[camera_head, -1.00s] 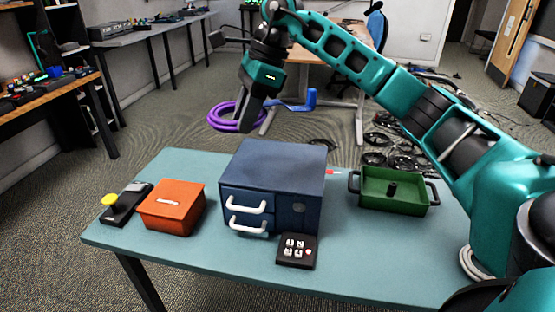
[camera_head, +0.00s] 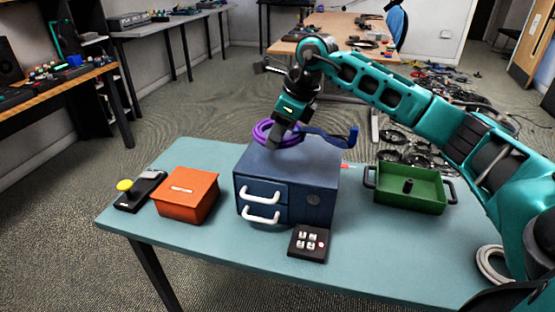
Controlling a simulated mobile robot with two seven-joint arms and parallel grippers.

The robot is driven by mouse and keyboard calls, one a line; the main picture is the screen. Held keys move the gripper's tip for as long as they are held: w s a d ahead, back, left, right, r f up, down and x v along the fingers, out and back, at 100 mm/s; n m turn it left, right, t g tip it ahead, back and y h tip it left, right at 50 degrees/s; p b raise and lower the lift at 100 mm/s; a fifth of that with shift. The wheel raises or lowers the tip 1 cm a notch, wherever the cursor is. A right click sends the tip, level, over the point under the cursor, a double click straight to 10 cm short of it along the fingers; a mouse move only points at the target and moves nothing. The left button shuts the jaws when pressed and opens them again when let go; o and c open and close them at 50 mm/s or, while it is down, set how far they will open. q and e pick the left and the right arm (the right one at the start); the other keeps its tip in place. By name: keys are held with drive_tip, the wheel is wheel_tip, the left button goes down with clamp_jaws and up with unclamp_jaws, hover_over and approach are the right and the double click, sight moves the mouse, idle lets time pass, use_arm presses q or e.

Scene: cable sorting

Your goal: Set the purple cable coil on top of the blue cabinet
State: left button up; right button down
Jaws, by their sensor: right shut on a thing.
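The purple cable coil (camera_head: 263,133) is in my right gripper (camera_head: 277,138), which is shut on it and points down. The coil is at the back edge of the blue cabinet's (camera_head: 303,164) top. I cannot tell whether it touches the top or hangs just above it. The gripper hides part of the coil. The blue cabinet stands on the table, with two white handles on its front. My left gripper is not in view.
An orange box (camera_head: 186,195) and a black base with a yellow button (camera_head: 124,185) stand left of the cabinet. A green tray (camera_head: 411,189) stands to the right. A small black keypad (camera_head: 308,244) lies in front. The table's (camera_head: 215,239) front strip is mostly clear.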

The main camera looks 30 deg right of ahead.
sight(277, 170)
drive_tip(key=shift+f, duration=3)
drive_tip(key=shift+f+b, duration=0.1)
drive_tip(key=shift+b, duration=0.2)
drive_tip(key=c, duration=0.8)
unclamp_jaws()
drive_tip(key=shift+c, duration=0.2)
